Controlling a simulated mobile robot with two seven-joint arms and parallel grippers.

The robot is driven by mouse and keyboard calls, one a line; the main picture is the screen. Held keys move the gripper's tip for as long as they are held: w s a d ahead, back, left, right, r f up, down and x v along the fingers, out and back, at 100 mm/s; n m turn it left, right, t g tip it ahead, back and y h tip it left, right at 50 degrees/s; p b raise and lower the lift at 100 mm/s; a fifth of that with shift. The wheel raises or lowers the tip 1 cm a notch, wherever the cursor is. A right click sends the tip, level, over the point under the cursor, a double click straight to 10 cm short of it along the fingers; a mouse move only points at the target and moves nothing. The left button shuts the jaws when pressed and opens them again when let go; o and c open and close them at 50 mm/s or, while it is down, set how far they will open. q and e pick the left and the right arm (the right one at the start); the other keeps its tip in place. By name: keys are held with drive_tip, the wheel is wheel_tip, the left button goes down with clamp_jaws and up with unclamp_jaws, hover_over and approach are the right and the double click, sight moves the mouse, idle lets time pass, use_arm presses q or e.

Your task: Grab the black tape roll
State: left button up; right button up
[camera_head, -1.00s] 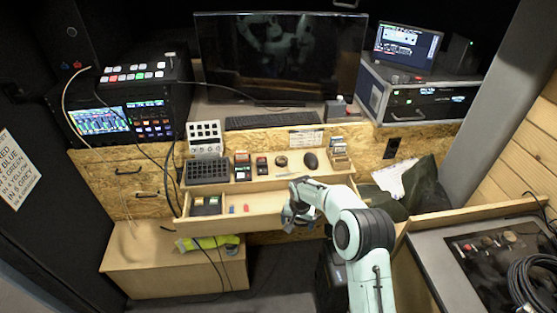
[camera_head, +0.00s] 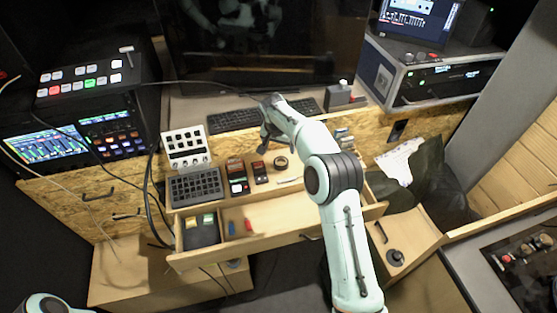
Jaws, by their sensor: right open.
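The black tape roll (camera_head: 281,162) is a small dark ring lying on the wooden ledge above the open drawer, right of the small black-and-red devices. My right gripper (camera_head: 264,146) is above the ledge and in front of the keyboard, just up and left of the roll in the picture. It is open, and nothing shows between its fingers. The roll is in clear view beside the forearm. Only a piece of my left arm shows at the bottom left corner; its gripper is out of view.
The open drawer (camera_head: 275,216) holds a black tray, a blue item and a red item. A black keypad (camera_head: 196,186) and a white button panel (camera_head: 186,147) stand left on the ledge. The keyboard (camera_head: 232,120) and monitor (camera_head: 270,45) are behind. My right arm covers the ledge's right part.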

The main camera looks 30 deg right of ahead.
hover_over(281, 164)
drive_tip(key=s, duration=0.1)
drive_tip(key=f, duration=0.3)
drive_tip(key=a+f, duration=0.1)
drive_tip(key=f, duration=0.1)
drive_tip(key=shift+f, duration=0.25)
drive_tip(key=x, duration=0.4)
drive_tip(key=shift+s+a+f+p, duration=0.1)
drive_tip(key=shift+s+a+p, duration=0.2)
drive_tip(key=shift+s, duration=0.1)
drive_tip(key=shift+w+d+f, duration=0.15)
drive_tip(key=shift+w+f, duration=0.05)
drive_tip(key=shift+f, duration=0.35)
drive_tip(key=shift+s, duration=0.1)
drive_tip(key=c, duration=1.2)
